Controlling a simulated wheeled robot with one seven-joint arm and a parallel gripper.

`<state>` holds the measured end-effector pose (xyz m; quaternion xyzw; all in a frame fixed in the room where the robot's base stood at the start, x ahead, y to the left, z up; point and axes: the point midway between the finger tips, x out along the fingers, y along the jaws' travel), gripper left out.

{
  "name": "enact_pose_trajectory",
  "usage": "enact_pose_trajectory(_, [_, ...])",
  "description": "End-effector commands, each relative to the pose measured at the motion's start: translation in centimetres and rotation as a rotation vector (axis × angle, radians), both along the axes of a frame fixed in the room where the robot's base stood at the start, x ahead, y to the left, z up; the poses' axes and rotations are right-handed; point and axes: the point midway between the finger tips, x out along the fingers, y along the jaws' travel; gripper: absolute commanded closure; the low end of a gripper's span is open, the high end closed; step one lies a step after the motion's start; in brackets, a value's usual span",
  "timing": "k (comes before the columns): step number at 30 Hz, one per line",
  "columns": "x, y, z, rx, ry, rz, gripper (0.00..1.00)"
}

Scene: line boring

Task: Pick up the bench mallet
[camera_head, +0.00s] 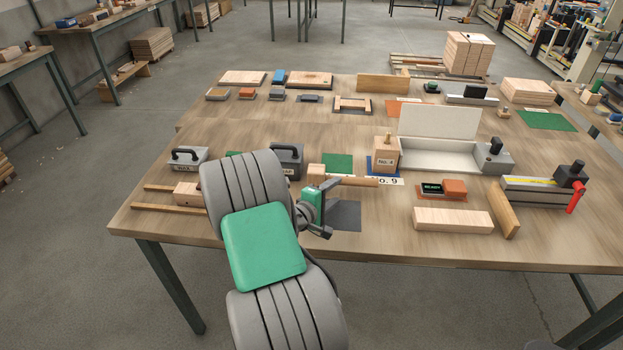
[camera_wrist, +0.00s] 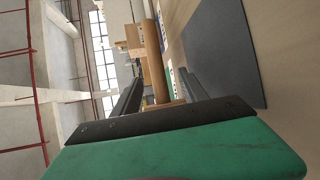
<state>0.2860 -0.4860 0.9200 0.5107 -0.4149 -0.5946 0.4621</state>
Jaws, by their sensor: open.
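The bench mallet lies on the workbench with a pale wooden head (camera_head: 316,174) and a round light-brown handle (camera_head: 355,181) extending to the right. My gripper (camera_head: 325,208) is open at the near side of the mallet, by the head end of the handle. In the wrist view the handle (camera_wrist: 153,50) shows lengthwise between the two dark fingers of my gripper (camera_wrist: 160,88). The handle's lower end in that view is partly hidden behind my gripper. I cannot tell whether the fingers touch it.
A dark grey mat (camera_head: 345,215) lies just right of my gripper. A white open box (camera_head: 440,155) and a long pale block (camera_head: 452,220) are farther right. Grey handled weights (camera_head: 288,158) stand behind my arm.

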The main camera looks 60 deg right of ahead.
Motion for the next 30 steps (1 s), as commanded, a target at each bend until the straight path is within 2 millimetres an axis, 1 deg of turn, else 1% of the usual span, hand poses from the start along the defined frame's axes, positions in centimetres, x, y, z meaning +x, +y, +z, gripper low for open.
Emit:
enact_pose_trajectory(2, [0.2,-0.5,-0.3,0.000,-0.003,0.003,0.49])
enact_pose_trajectory(8, [0.3,-3.2,-0.4,0.003,-0.005,0.006,0.49])
enact_pose_trajectory(12, [0.3,-5.9,-0.6,0.002,-0.006,0.003,0.49])
enact_pose_trajectory(15, [0.2,-7.1,-1.1,0.003,-0.005,0.005,0.49])
enact_pose_trajectory(18, [0.3,-7.5,-1.2,0.003,-0.006,0.007,0.49])
enact_pose_trajectory(22, [0.2,-7.4,-1.2,0.003,-0.007,0.005,0.49])
enact_pose_trajectory(23, [0.2,-7.4,-1.2,0.003,-0.007,0.005,0.51])
enact_pose_trajectory(30, [0.3,-7.4,-1.2,0.003,-0.007,0.005,0.70])
